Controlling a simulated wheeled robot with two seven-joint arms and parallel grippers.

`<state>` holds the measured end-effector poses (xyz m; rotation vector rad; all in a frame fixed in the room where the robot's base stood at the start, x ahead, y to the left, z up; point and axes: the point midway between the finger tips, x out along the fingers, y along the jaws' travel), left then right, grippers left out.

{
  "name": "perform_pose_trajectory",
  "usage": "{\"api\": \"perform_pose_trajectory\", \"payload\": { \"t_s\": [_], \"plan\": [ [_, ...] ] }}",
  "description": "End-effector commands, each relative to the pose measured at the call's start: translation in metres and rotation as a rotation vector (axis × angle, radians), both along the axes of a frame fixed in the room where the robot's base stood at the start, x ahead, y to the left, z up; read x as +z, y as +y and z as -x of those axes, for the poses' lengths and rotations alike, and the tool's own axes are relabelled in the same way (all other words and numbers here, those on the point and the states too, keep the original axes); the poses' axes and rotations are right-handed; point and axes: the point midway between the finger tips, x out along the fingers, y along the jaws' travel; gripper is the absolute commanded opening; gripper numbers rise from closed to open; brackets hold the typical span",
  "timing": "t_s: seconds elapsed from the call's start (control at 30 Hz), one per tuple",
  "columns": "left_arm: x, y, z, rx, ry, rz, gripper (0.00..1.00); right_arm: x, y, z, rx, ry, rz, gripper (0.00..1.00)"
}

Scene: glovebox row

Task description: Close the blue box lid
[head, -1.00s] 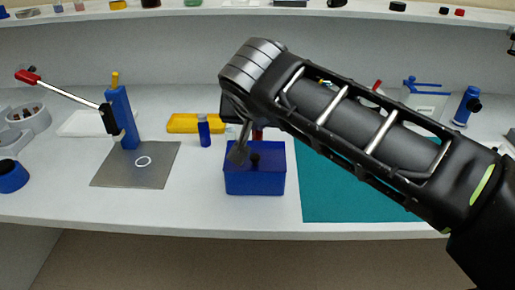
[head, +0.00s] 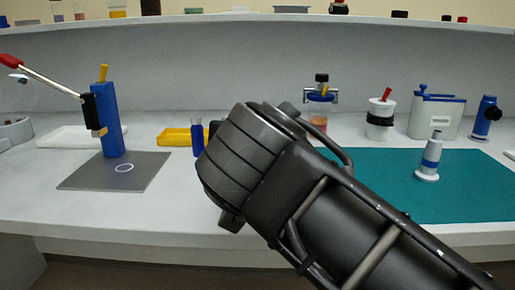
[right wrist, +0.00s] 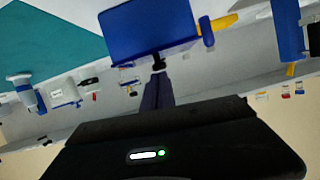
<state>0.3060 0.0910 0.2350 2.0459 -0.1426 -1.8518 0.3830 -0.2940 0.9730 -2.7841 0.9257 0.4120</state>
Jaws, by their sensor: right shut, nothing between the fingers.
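The blue box (right wrist: 148,28) shows in the right wrist view as a plain blue face at the top, with a small black knob (right wrist: 158,59) at its lower edge. I cannot tell from this how far its lid is open. My right gripper (right wrist: 158,78) is shut and empty, its dark fingers pointing at the box close to the knob. Whether they touch is unclear. In the head view my right arm hides the box and the fingertips. My left gripper is not in view.
A blue lever press (head: 112,125) stands on a grey plate (head: 80,178) at left. A yellow tray (head: 175,137) and blue bottle (head: 197,140) are behind my wrist. A white-and-blue bottle (head: 429,160) stands on the teal mat (head: 470,190). A clamped jar (head: 319,112) stands behind.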

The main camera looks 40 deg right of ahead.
Motion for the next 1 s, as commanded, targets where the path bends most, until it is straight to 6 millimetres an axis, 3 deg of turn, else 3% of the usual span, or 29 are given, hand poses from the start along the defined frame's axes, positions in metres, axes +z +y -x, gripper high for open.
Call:
{"api": "perform_pose_trajectory", "payload": {
  "t_s": [1.0],
  "plan": [
    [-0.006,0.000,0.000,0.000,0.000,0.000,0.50,-0.011,-0.011,-0.014,-0.004,0.020,-0.010,0.00]
  ]
}}
